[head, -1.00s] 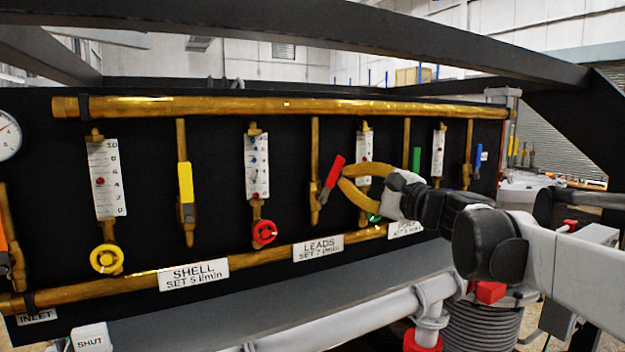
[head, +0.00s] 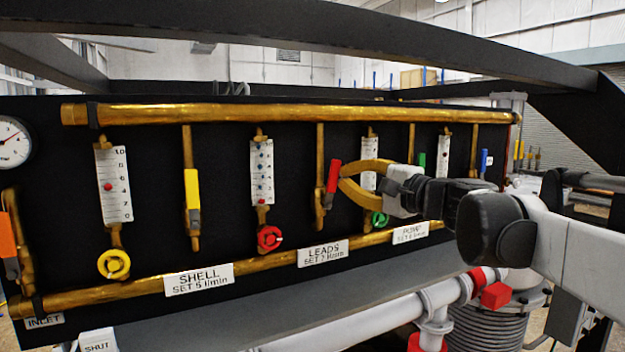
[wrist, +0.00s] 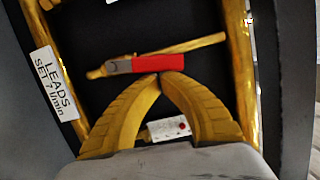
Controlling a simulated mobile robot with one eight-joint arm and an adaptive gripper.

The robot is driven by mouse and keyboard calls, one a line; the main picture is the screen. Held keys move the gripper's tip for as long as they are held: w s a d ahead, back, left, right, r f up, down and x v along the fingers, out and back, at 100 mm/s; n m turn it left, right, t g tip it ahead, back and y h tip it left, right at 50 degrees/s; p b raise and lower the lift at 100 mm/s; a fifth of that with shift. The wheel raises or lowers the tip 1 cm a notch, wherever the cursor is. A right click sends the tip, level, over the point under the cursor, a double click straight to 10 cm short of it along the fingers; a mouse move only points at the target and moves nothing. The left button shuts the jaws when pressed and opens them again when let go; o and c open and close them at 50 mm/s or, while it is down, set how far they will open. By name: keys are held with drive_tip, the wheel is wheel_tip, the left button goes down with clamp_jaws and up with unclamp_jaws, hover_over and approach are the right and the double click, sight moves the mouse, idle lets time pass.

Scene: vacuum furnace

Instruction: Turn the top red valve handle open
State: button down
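The red valve handle (head: 333,176) sits on the vertical brass pipe (head: 319,150) above the LEADS label (head: 323,252). It stands close to upright, nearly in line with its pipe. In the wrist view the red handle (wrist: 158,63) lies across the picture at a slight angle to the pipe. My gripper (head: 342,177) is at the handle's right side. Its two yellow fingers are curved together, and in the wrist view the fingertips (wrist: 160,76) meet at the handle's edge, touching or nearly touching it. The handle is not between the fingers.
A yellow handle (head: 192,188) is on the pipe to the left, and a green handle (head: 422,160) and a blue one (head: 484,160) are to the right. Flow gauges (head: 262,171) stand between the pipes. A red round knob (head: 269,238) is below left. White pipework (head: 370,318) runs in front.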

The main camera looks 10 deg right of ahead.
drive_tip(key=shift+s+a+r, duration=0.1)
drive_tip(key=shift+a+r, duration=0.1)
drive_tip(key=shift+a, duration=0.1)
idle(0.4)
